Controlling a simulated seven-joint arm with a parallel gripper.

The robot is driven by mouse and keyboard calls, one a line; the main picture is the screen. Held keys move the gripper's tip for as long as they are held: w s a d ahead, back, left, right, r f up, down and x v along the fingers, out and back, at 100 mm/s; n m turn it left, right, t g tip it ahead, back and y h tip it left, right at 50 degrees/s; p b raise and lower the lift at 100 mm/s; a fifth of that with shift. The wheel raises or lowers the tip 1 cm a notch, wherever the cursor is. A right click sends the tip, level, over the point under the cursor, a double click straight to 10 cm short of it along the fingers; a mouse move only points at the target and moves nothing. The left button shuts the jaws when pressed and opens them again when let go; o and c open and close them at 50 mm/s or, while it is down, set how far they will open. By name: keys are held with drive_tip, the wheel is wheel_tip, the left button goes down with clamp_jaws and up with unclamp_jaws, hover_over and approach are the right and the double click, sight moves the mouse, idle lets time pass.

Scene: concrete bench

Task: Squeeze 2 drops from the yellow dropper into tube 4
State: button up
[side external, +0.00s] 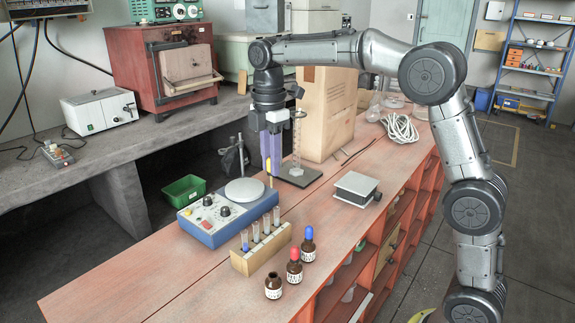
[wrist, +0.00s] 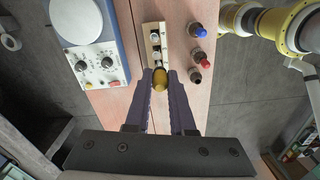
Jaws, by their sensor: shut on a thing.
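My gripper (side external: 271,150) is shut on the yellow dropper (side external: 269,167), which hangs upright with its tip down. In the wrist view the yellow bulb (wrist: 160,79) sits between the two fingertips (wrist: 160,74). The dropper is above the rack's level. In the wrist view it overlaps one end of the rack (wrist: 155,40); which tube lies under the tip is hidden. An uncapped brown bottle (side external: 273,287) stands in front of the rack.
A red-capped bottle (side external: 294,268) and a blue-capped bottle (side external: 308,246) stand right of the rack. A blue stirrer (side external: 207,222) with a round plate is on its left. A glass cylinder (side external: 297,150), a cardboard box (side external: 325,115) and a small platform (side external: 357,188) stand behind.

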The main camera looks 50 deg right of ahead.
drive_tip(key=shift+m, duration=0.3)
drive_tip(key=shift+w+d+f, duration=0.15)
drive_tip(key=shift+d+f, duration=0.25)
drive_tip(key=shift+f, duration=0.65)
drive_tip(key=shift+w+d+f, duration=0.1)
drive_tip(key=shift+d+f, duration=0.35)
drive_tip(key=shift+f, duration=0.6)
drive_tip(key=shift+w+d+f, duration=0.15)
drive_tip(key=shift+d+f, duration=0.25)
drive_tip(key=shift+f, duration=0.65)
drive_tip(key=shift+o, duration=0.7)
clamp_jaws()
drive_tip(key=shift+c, duration=0.5)
unclamp_jaws()
